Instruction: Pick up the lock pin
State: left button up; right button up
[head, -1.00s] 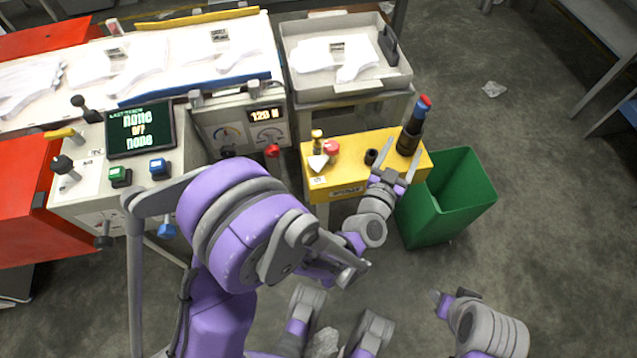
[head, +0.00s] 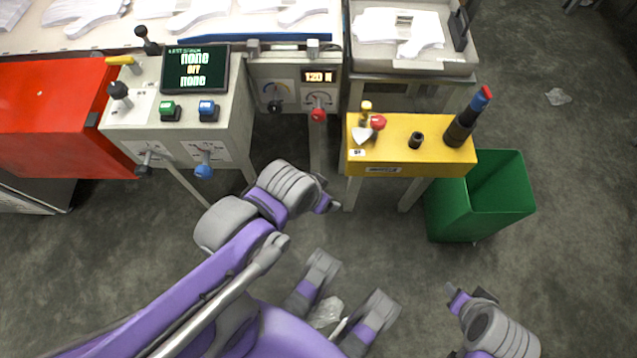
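I cannot tell for certain which piece is the lock pin. On the yellow bench (head: 405,125) stand a small yellow-topped piece (head: 366,107), a white cone (head: 360,136), a red knob (head: 378,122), a short black cylinder (head: 415,140) and a tall dark tool with a blue and red top (head: 467,117). A yellow handle (head: 121,60) lies on the grey control panel. My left gripper (head: 328,203) is below and left of the bench, apart from it; its fingers are too foreshortened to read. My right gripper (head: 464,296) is low at the right, its fingers unclear.
A green bin (head: 480,205) stands open at the bench's right. The grey control panel (head: 225,110) with knobs and levers is at left, beside a red cabinet (head: 60,110). A grey tray (head: 408,62) with white gloves is behind the bench.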

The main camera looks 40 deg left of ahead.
aim_at(366, 106)
jog(key=u, duration=0.4)
jog(key=l+u, duration=0.1)
jog(key=u, duration=0.35)
jog(key=k+u, duration=0.1)
jog(key=u, duration=0.7)
jog(key=l+u, duration=0.1)
jog(key=l, duration=0.4)
